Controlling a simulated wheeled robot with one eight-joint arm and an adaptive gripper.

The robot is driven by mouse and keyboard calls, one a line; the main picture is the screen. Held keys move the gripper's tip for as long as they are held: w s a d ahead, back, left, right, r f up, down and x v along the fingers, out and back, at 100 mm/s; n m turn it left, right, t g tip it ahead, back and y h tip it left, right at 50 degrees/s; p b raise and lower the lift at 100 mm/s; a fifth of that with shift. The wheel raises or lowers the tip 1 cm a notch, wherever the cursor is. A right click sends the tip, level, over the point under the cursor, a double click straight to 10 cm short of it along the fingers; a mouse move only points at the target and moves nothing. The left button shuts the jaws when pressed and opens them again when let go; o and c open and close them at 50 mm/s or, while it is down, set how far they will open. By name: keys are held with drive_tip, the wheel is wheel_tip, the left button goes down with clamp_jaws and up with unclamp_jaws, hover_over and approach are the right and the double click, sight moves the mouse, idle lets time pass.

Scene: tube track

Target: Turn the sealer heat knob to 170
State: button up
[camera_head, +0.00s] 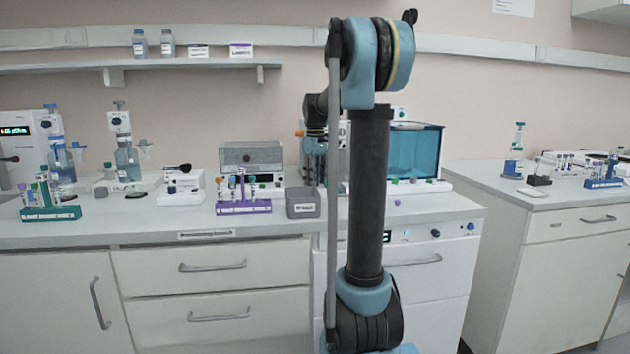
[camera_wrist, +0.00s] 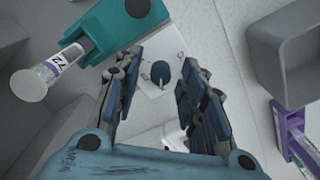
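A dark blue knob (camera_wrist: 160,73) sits on a white panel (camera_wrist: 152,96) in the wrist view, and its setting cannot be read. I cannot tell whether this is the sealer heat knob. My gripper (camera_wrist: 157,76) is open, with its two fingers on either side of the knob in the picture. Whether they touch it cannot be told. A teal holder (camera_wrist: 118,24) with a labelled tube (camera_wrist: 48,72) is beside the left finger. In the head view my gripper (camera_head: 315,146) is over the counter and partly hidden by my arm.
A grey box (camera_head: 303,202) and a purple tube rack (camera_head: 244,207) stand left of my arm. A blue transparent tank (camera_head: 416,152) stands to its right. The counter front has a small lit display (camera_head: 388,237) and a knob (camera_head: 435,233). A grey instrument (camera_head: 251,157) is behind the rack.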

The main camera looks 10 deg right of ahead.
clamp_jaws()
drive_tip(key=shift+m, duration=0.3)
drive_tip(key=m, duration=0.5)
drive_tip(key=shift+w, duration=0.1)
drive_tip(key=m, duration=0.6)
idle(0.6)
drive_tip(key=shift+r, duration=0.1)
